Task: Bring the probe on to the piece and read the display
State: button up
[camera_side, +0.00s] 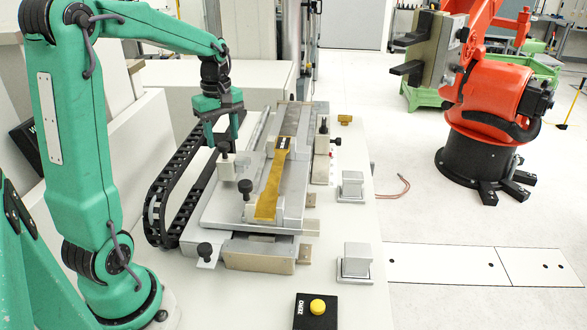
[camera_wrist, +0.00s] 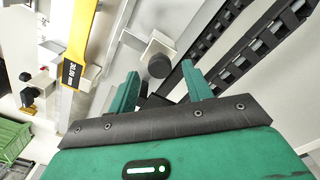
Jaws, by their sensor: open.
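The piece is a brass-yellow bar (camera_side: 269,188), wide at its ends, lying lengthwise on a grey metal fixture. It also shows in the wrist view (camera_wrist: 82,25). A small black display (camera_side: 283,142) with white characters sits at its far end; in the wrist view the display (camera_wrist: 73,74) is tilted and its digits are too small to read surely. My gripper (camera_side: 222,137) is open and empty, pointing down left of the bar, above a white block with a black knob (camera_side: 224,147). In the wrist view a black knob (camera_wrist: 158,66) shows between my gripper's fingers (camera_wrist: 160,85). I cannot tell which part is the probe.
A black cable chain (camera_side: 180,180) runs left of the fixture. A black box with a yellow button (camera_side: 317,306), marked ZERO, lies at the front. Two metal blocks (camera_side: 352,186) (camera_side: 356,262) stand on the white table's right side. An orange robot (camera_side: 490,100) stands beyond the table.

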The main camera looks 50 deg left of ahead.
jog(key=shift+f, duration=1.1)
jog(key=shift+c, duration=0.2)
jog(key=c, duration=0.8)
jog(key=shift+w+d, duration=2.55)
jog(key=shift+w, duration=0.05)
jog(key=shift+c, duration=0.2)
jog(key=o, duration=0.9)
jog(key=shift+r, duration=0.15)
jog(key=shift+r, duration=3.8)
jog(key=shift+d, duration=0.1)
